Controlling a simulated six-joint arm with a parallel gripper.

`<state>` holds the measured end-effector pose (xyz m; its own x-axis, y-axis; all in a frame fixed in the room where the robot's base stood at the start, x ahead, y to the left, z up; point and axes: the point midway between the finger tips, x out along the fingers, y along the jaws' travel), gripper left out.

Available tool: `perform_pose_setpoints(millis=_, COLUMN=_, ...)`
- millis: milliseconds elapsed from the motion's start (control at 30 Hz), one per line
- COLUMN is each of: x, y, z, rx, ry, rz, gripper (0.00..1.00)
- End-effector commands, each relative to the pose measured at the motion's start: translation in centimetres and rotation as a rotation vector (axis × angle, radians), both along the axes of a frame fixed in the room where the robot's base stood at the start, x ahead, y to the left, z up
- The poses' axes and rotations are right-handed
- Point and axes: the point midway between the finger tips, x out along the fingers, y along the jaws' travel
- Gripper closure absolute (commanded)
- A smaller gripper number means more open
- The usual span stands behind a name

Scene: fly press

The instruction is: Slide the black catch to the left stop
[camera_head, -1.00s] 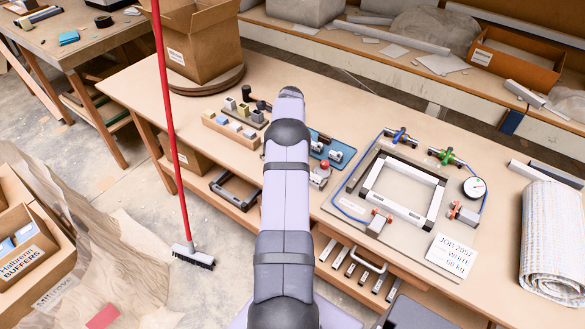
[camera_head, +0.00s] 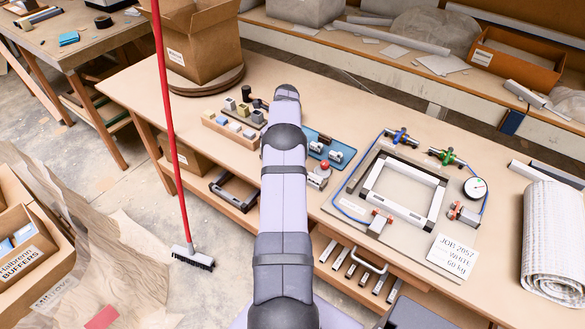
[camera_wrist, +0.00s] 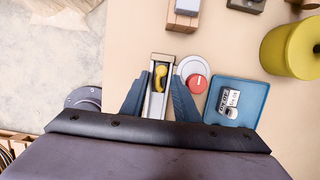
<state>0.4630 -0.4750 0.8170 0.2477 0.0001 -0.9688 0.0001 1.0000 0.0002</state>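In the wrist view my gripper (camera_wrist: 157,98) is open, its two blue-grey fingers apart on either side of a narrow silver fitting (camera_wrist: 155,105). A yellow piece with dark parts (camera_wrist: 160,76) sits in this fitting, between and just beyond the fingertips. I cannot tell whether a dark part there is the black catch. I see no clear contact between the fingers and the fitting. A red knob on a pale round base (camera_wrist: 197,83) is just right of the right finger; it also shows in the head view (camera_head: 325,165). My arm hides the gripper in the head view.
A blue tray with small metal parts (camera_wrist: 258,100) lies right of the knob. A wooden block (camera_wrist: 182,17) and a yellow cylinder (camera_wrist: 290,50) stand beyond. In the head view, a clamping frame (camera_head: 372,177) with a gauge lies to the right. The bench's left edge is close by.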

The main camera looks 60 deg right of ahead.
Motion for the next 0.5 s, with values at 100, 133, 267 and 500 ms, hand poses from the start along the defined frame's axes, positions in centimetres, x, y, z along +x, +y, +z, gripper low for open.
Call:
perform_pose_setpoints(millis=100, x=0.0, y=0.0, z=0.2, rx=0.000, ry=0.000, rz=0.000, gripper=0.72)
perform_pose_setpoints(millis=133, x=0.0, y=0.0, z=0.3, rx=0.000, ry=0.000, rz=0.000, gripper=0.72)
perform_pose_setpoints(millis=267, x=0.0, y=0.0, z=1.0, rx=0.000, ry=0.000, rz=0.000, gripper=0.72)
perform_pose_setpoints(millis=500, x=0.0, y=0.0, z=2.5, rx=0.001, ry=0.000, rz=0.000, gripper=0.72)
